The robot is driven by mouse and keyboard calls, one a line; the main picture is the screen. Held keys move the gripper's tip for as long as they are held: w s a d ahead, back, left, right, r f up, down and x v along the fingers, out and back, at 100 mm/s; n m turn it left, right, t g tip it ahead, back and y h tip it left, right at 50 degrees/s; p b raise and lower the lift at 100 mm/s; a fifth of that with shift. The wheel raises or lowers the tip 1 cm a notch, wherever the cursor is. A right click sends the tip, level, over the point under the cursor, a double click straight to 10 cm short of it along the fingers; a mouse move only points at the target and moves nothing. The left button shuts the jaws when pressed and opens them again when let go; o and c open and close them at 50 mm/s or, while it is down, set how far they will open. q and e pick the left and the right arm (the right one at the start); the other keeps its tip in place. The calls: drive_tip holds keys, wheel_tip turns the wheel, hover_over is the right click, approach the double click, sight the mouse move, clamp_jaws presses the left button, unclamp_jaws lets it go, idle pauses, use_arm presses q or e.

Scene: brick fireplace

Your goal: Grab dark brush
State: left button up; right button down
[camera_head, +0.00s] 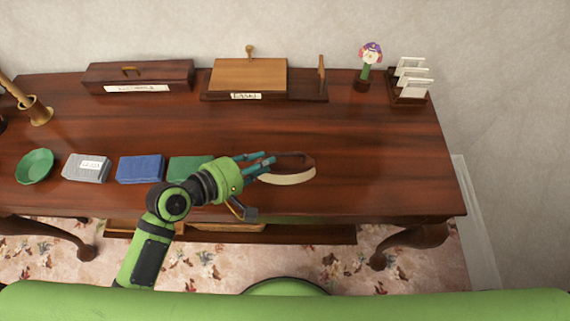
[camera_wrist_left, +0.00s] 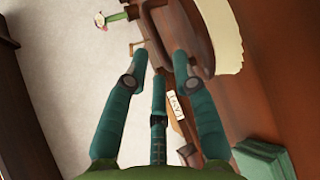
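The dark brush (camera_head: 293,161) lies on the desk near its front edge, with a dark brown top and a cream lower band. My left gripper (camera_head: 269,164) is at the brush's left end, its teal fingers close to it; I cannot tell if they touch. In the left wrist view the cream band (camera_wrist_left: 225,40) shows to the right of the fingers. My right gripper is not in view.
On the wooden desk (camera_head: 390,150), a green cloth (camera_head: 184,168), a blue cloth (camera_head: 141,168), a grey cloth (camera_head: 84,168) and a green bowl (camera_head: 35,166) line the front left. Wooden boxes, a flower-like figure (camera_head: 370,53) and a white-slatted rack (camera_head: 411,80) stand behind. The right side is clear.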

sight(282, 153)
use_arm(q)
drive_tip(key=shift+w+d+n, duration=0.4)
drive_tip(key=shift+w+d, duration=0.05)
drive_tip(key=shift+w, duration=0.2)
drive_tip(key=p+x, duration=0.1)
drive_tip(key=x, duration=0.5)
drive_tip(key=shift+s+d+r, duration=0.1)
drive_tip(key=shift+s+d, duration=0.1)
drive_tip(key=shift+s, duration=0.1)
clamp_jaws()
